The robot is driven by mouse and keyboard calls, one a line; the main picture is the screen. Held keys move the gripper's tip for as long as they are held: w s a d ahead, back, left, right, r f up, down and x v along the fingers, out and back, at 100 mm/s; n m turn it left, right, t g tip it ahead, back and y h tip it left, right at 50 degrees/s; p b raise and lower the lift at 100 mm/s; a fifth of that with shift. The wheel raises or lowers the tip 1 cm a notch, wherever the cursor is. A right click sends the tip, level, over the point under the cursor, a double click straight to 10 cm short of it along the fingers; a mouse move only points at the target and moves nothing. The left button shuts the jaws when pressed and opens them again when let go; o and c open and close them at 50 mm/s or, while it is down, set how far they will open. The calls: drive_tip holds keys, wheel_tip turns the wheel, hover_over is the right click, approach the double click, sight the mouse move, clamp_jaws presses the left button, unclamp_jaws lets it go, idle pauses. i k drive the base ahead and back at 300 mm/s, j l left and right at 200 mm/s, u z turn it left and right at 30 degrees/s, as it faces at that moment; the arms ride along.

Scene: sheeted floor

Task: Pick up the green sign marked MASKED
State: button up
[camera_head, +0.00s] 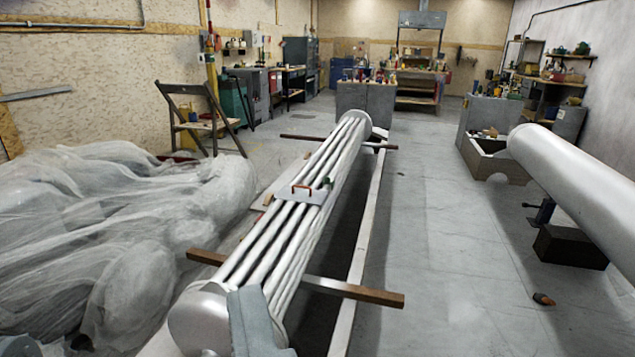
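I cannot make out any green sign with readable marking. A small dark green item (327,183) sits on the long bundle of white tubes (292,228), beside a flat grey plate with a reddish-brown handle (300,190). It is too small to tell what it is. My gripper cannot be made out in this view. A grey angular piece (256,322) stands at the bottom edge over the near end of the tubes, and I cannot tell what it is.
Translucent sheeting (120,220) heaps at left. A folding chair (200,115) stands behind it. Wooden crossbars (350,291) stick out from the tubes. A large white cylinder (580,180) is at right. A small orange-tipped object (543,299) lies on the floor. The aisle (450,230) is mostly clear.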

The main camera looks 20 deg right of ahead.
sight(328, 181)
drive_tip(key=l+z, duration=0.3)
drive_tip(key=i+l+z, duration=0.5)
drive_tip(key=l, duration=0.4)
drive_tip(key=i+l+z, duration=0.5)
drive_tip(key=i+l, duration=0.3)
drive_tip(key=i, duration=0.75)
drive_tip(key=i+l, duration=0.1)
drive_tip(key=i, duration=0.8)
drive_tip(key=i+j+u, duration=0.1)
drive_tip(key=i+u, duration=0.65)
drive_tip(key=i+l+u, duration=0.15)
drive_tip(key=i+u, duration=0.25)
drive_tip(key=i+l+u, duration=0.2)
drive_tip(key=i+u, duration=0.15)
drive_tip(key=i+l+u, duration=0.15)
drive_tip(key=i+u, duration=0.15)
drive_tip(key=i+l+u, duration=0.25)
